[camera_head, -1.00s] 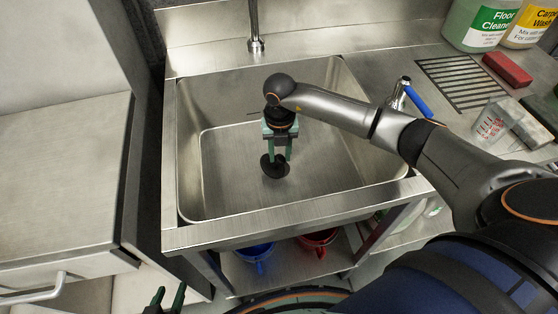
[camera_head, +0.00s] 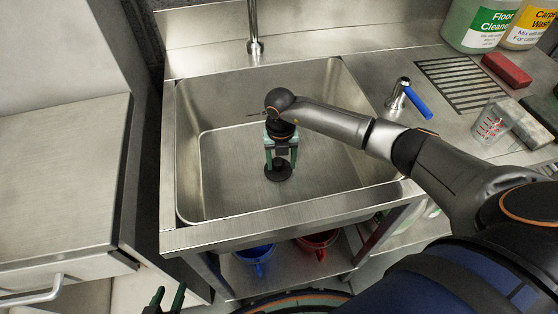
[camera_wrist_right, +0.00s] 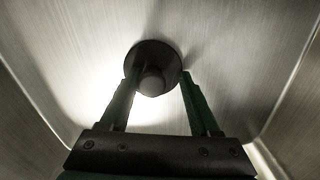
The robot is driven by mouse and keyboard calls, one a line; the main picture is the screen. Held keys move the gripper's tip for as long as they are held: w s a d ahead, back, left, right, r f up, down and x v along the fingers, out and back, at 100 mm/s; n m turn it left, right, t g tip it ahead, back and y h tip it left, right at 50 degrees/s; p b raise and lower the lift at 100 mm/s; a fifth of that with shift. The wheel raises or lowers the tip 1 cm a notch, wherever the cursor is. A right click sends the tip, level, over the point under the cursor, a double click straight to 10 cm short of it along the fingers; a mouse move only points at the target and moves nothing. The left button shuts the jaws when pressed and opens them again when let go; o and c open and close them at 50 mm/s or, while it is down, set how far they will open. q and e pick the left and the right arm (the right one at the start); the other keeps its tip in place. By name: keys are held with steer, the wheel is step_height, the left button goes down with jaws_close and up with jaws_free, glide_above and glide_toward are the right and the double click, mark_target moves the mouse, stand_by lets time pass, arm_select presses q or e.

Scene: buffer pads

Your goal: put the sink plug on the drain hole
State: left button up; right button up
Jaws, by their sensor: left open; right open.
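The dark round sink plug (camera_head: 278,173), with a knob on top, is low in the steel sink basin (camera_head: 225,190). It looks flat on the floor. In the right wrist view the plug (camera_wrist_right: 152,56) shows just beyond the fingertips, its knob toward me. My right gripper (camera_head: 281,165) points down over the plug. Its fingers are open on either side of the knob, also in the right wrist view (camera_wrist_right: 160,78). No drain hole shows; I cannot tell whether it is under the plug. My left gripper (camera_head: 168,296) is open and empty at the bottom edge, outside the sink.
The faucet (camera_head: 254,40) hangs over the basin's back. A blue-handled tap (camera_head: 417,100), a measuring cup (camera_head: 491,121), a red block (camera_head: 507,70) and cleaner bottles (camera_head: 478,22) stand on the right counter. Blue and red buckets (camera_head: 318,242) are below. The basin around the plug is clear.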

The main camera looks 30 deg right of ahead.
mark_target(278, 161)
steer(key=shift+o, duration=1.1)
steer(key=shift+w+a+f, duration=0.1)
steer(key=shift+a+f, duration=0.05)
steer(key=shift+a, duration=0.3)
step_height(278, 161, up, 12)
steer(key=p, duration=0.1)
